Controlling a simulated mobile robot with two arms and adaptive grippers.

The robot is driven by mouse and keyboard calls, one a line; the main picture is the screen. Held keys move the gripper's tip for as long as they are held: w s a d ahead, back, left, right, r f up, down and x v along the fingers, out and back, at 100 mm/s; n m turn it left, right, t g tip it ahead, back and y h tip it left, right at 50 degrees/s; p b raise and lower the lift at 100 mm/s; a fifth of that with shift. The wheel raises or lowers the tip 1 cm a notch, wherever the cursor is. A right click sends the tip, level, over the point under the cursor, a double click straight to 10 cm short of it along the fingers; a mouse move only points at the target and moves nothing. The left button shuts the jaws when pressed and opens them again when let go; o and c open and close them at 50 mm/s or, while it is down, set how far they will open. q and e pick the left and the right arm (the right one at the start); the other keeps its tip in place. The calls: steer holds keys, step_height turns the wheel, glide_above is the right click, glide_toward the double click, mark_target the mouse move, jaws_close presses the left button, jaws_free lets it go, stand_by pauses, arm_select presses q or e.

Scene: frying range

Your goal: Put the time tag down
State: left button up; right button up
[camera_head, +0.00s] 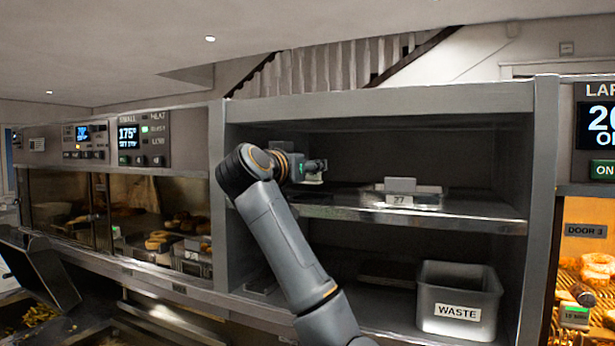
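My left gripper (318,166) is inside the open shelf unit, above its middle shelf and left of centre, pointing right. The fingers are small and dark, and their gap cannot be made out. A small pale piece (312,179), perhaps the time tag, shows right under the fingers. I cannot tell whether it is gripped or rests on the shelf (420,210). My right gripper is not recognisable in view.
A shallow metal tray (428,201) labelled 27 stands on the middle shelf, right of the gripper. A grey WASTE bin (459,298) stands on the lower shelf. A dark upright post (217,190) bounds the shelf on the left. The shelf between gripper and tray looks clear.

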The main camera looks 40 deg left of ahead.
mark_target(309, 182)
arm_select(q)
steer(key=shift+w+d+f+p, duration=0.1)
steer(key=shift+w+f+p, duration=0.1)
steer(key=shift+f+p, duration=0.75)
steer(key=shift+f+b, duration=0.3)
steer(key=shift+f, duration=0.35)
arm_select(e)
steer(key=shift+s+a+r, duration=0.15)
steer(key=shift+s+r, duration=0.4)
steer(key=shift+r, duration=0.2)
arm_select(q)
steer(key=shift+s, duration=0.1)
arm_select(e)
steer(key=shift+a, duration=0.1)
arm_select(q)
steer(key=shift+f, duration=0.2)
steer(key=o, duration=1)
arm_select(e)
steer(key=shift+f, duration=0.15)
arm_select(q)
steer(key=shift+s+r, duration=0.1)
steer(key=shift+r, duration=0.1)
